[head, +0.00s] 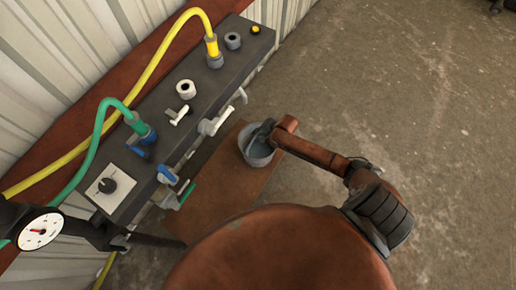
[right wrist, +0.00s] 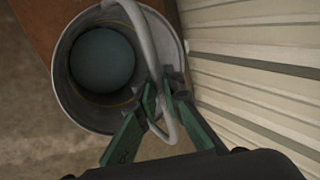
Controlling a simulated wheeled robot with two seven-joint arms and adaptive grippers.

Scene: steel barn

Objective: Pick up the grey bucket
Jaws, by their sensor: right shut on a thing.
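The grey bucket (head: 258,157) shows in the head view over a brown board, below the dark valve panel. In the right wrist view I look down into the bucket (right wrist: 63,85); its inside is dark with a round blue-grey bottom or content. Its light grey handle arches up across the rim. My right gripper (head: 264,130) is at the bucket's rim, and in the right wrist view its green fingers (right wrist: 163,98) are shut on the handle. I cannot tell whether the bucket rests on the board or hangs above it. My left gripper is not in view.
The dark valve panel (head: 150,165) with levers and knobs stands left of the bucket, along a corrugated wall (head: 60,55). Yellow (head: 150,72) and green (head: 92,150) hoses join it. A round gauge (head: 40,232) is at lower left. The concrete floor (head: 400,90) to the right is clear.

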